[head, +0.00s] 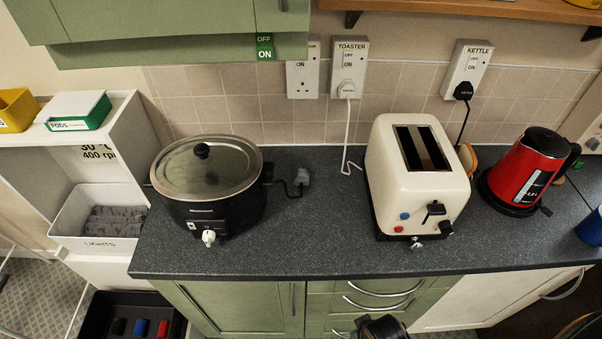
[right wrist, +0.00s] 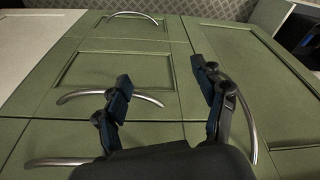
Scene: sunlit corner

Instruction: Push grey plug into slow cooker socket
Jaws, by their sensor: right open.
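The grey plug (head: 302,177) lies on the dark worktop, just right of the black slow cooker (head: 210,218), joined to it by a short black cord. A white double-switch socket plate (head: 302,80) is on the tiled wall above the plug; its label is partly hidden by the green cupboard, with only "ON" of its name readable. Its lower outlet holds no plug. My right gripper (right wrist: 160,77) is open and empty in the right wrist view, in front of green drawer fronts below the worktop. My left gripper is not in view.
The toaster (head: 414,170) stands right of the plug, its white cord trailing from the toaster socket (head: 348,68). The red kettle (head: 522,172) is farther right, plugged into the kettle socket (head: 467,70). A green cupboard (head: 170,28) overhangs the left. Worktop around the plug is clear.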

